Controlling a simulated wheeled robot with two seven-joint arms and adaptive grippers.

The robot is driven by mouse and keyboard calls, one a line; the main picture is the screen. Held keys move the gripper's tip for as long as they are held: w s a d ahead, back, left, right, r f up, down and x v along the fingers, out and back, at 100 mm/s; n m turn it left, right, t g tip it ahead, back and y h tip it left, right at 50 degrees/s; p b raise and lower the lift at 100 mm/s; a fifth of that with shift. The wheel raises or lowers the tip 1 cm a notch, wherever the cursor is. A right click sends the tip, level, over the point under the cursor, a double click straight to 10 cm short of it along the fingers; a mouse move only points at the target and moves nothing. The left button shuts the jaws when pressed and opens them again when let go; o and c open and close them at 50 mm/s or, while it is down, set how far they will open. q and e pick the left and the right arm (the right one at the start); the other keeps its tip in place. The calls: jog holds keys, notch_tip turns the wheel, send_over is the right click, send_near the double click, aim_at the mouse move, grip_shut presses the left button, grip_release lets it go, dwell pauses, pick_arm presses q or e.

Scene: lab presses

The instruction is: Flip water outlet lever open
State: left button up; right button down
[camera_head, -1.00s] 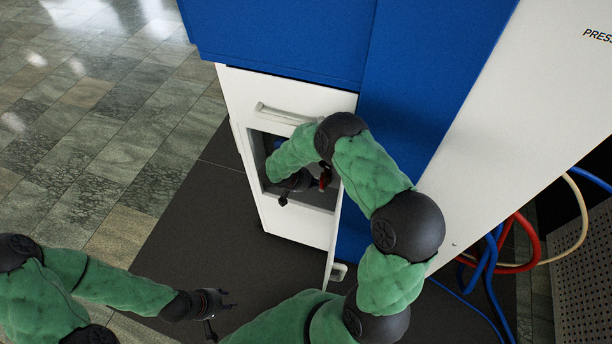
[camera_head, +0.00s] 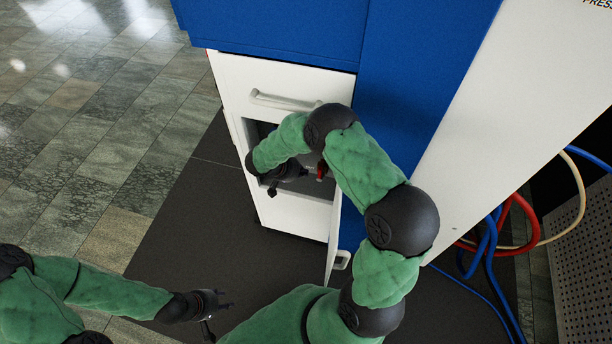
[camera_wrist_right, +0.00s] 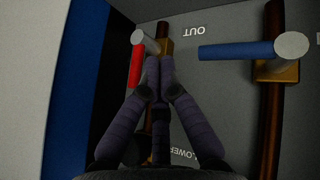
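In the right wrist view a red lever (camera_wrist_right: 136,66) hangs down from a grey pivot at the left valve. A blue lever (camera_wrist_right: 237,51) lies horizontal, pointing left from its pivot on the right brass valve (camera_wrist_right: 277,70). An upside-down "OUT" label (camera_wrist_right: 193,30) sits between the valves. My right gripper (camera_wrist_right: 159,66) has its fingertips together, just right of the red lever, with nothing visible between them; contact cannot be told. In the head view, it (camera_head: 309,173) is inside the cabinet opening near the red lever (camera_head: 321,170). My left gripper (camera_head: 221,319) is open and empty above the dark floor mat.
The white cabinet (camera_head: 290,218) has a handle (camera_head: 286,101) above the opening and an open door (camera_head: 335,235) at right. A blue housing (camera_head: 270,30) overhangs it. Blue and red hoses (camera_head: 520,215) hang at right. The floor at left is clear.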

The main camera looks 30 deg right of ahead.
jog(key=p+v, duration=0.4)
jog(key=v, duration=0.6)
jog(key=shift+s+r, duration=0.15)
jog(key=shift+r, duration=0.2)
jog(key=shift+d, duration=0.15)
